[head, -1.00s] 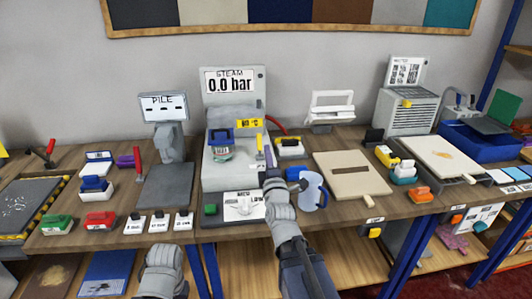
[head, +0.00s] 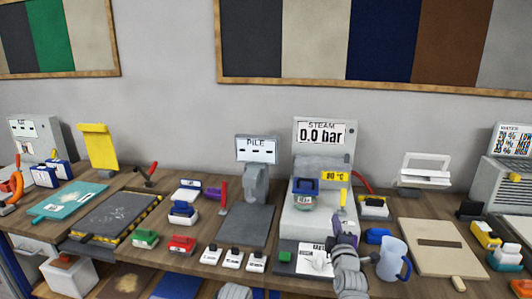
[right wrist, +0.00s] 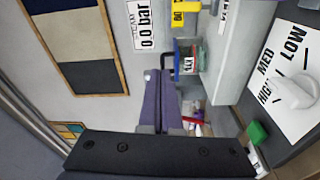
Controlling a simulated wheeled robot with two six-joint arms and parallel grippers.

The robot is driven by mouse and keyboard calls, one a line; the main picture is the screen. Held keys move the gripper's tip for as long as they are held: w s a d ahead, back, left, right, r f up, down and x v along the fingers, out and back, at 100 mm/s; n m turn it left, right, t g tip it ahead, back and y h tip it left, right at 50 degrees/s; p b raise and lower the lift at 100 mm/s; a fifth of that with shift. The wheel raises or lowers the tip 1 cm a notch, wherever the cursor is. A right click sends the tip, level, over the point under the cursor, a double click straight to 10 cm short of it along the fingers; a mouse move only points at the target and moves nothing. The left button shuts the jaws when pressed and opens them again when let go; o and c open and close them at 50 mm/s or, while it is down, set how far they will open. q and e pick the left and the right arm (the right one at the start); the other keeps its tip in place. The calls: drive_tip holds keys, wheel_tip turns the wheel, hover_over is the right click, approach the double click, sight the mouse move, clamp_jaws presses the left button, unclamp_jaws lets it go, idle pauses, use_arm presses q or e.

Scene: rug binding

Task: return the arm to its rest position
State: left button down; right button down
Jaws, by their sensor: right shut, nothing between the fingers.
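My right gripper (head: 344,238) is shut and empty. In the head view it is in front of the steam machine (head: 322,165), near its dial panel. A blue-grey jug (head: 391,258) stands just to its right. In the right wrist view the purple fingers (right wrist: 163,105) lie together with nothing between them, pointing toward the steam machine. The dial panel with its white knob (right wrist: 290,92) is at the right of that view. A grey part of my left arm shows at the bottom edge of the head view; its gripper is out of sight.
The bench holds the pile gauge (head: 257,150), a dark grey pad (head: 246,226), small white switches (head: 232,260), red (head: 182,244) and green (head: 145,238) blocks, and a cream board (head: 432,247) at right. A small blue block (head: 377,236) sits close by the gripper.

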drive_tip(key=s+a+f+m+g+y+p, duration=0.1)
drive_tip(key=s+a+f+m+g+y, duration=0.2)
drive_tip(key=a+f, duration=0.45)
drive_tip(key=s+a+f+m+g+y, duration=0.1)
drive_tip(key=s+a+f+g, duration=0.2)
drive_tip(key=a+f+g, duration=0.4)
use_arm(q)
wheel_tip(320, 180, up, 2)
drive_tip(key=shift+r+p, duration=0.25)
drive_tip(key=shift+p, duration=0.4)
use_arm(e)
drive_tip(key=s+a+f+m+g+h, duration=0.1)
drive_tip(key=s+m+g, duration=0.1)
drive_tip(key=s, duration=0.4)
drive_tip(key=s+a+f+m+g+h, duration=0.1)
drive_tip(key=s+a+f+m+g, duration=0.1)
drive_tip(key=s, duration=0.4)
drive_tip(key=s+a+f+m+g, duration=0.2)
drive_tip(key=s+g, duration=0.2)
drive_tip(key=s, duration=0.2)
drive_tip(key=shift+f+m+g+h, duration=0.25)
drive_tip(key=shift+m+g+h, duration=0.05)
drive_tip(key=shift+m+h, duration=0.1)
use_arm(q)
drive_tip(key=c, duration=1.5)
unclamp_jaws()
use_arm(e)
drive_tip(key=shift+s, duration=0.1)
